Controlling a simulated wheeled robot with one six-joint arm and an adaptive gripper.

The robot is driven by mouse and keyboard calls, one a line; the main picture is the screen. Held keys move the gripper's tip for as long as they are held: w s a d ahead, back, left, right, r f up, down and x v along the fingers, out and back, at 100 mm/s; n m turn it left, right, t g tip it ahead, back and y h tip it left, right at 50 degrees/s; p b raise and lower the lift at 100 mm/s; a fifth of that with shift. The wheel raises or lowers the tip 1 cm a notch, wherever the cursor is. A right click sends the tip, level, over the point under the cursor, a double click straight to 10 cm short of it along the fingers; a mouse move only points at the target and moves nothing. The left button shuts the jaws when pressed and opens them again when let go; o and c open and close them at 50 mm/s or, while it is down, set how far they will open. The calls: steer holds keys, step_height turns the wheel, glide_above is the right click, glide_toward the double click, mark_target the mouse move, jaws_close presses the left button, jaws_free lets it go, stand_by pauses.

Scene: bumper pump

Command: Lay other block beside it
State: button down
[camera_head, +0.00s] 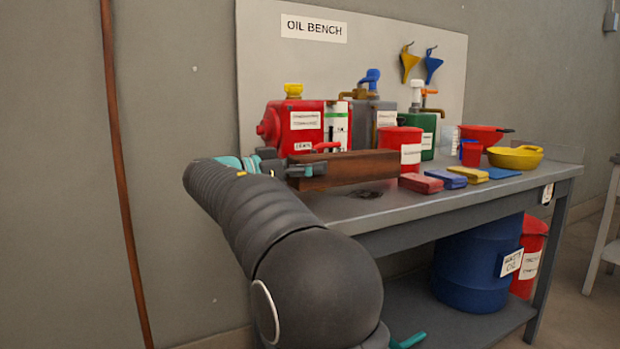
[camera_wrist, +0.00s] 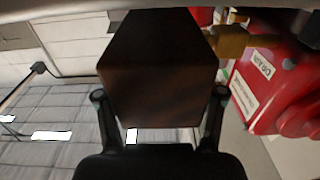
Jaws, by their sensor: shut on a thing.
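A long dark brown wooden block (camera_head: 365,168) lies level across the left part of the bench in the head view. My gripper (camera_head: 308,170) is shut on its left end. In the wrist view the block (camera_wrist: 158,60) fills the middle, between the two black fingers of my gripper (camera_wrist: 160,105). Whether the block touches the bench top or hangs just above it, I cannot tell. I can make out only one such block; a second could be hidden behind it or my arm.
A red tank (camera_head: 288,122) stands close behind the block; its drain side (camera_wrist: 270,80) is near the block in the wrist view. A red can (camera_head: 396,138) and coloured pads (camera_head: 420,183) stand right. The bench top (camera_head: 400,203) is clear in front.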

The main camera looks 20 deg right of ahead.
step_height(320, 180, down, 2)
steer(key=shift+f, duration=0.25)
steer(key=shift+c, duration=0.5)
jaws_free()
